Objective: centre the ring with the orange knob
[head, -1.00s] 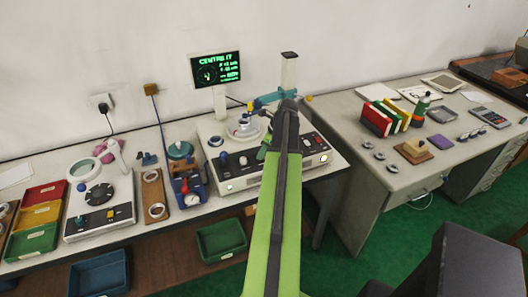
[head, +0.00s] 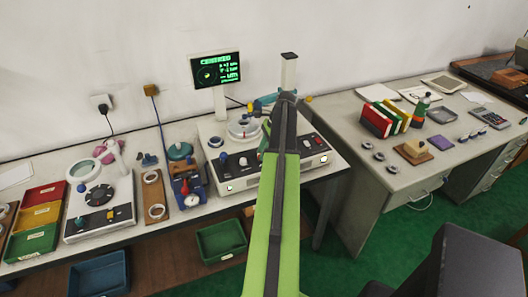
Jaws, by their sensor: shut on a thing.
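A pale metal ring (head: 243,128) lies on the round turntable of the white centring machine (head: 240,184). My gripper (head: 265,140) is low at the turntable's right side, mostly covered by my own green and dark arm. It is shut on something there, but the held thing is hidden. A small orange knob-like end (head: 309,98) shows right of the machine's column (head: 289,72); I cannot tell if it is the task's knob. The screen (head: 215,70) above shows a green round dial and figures, too small to read.
A blue gauge stand (head: 187,182) and a second white turntable unit (head: 98,205) stand to the left. Coloured bins (head: 41,215) are at the far left. The right desk (head: 370,195) holds books, small rings and a calculator.

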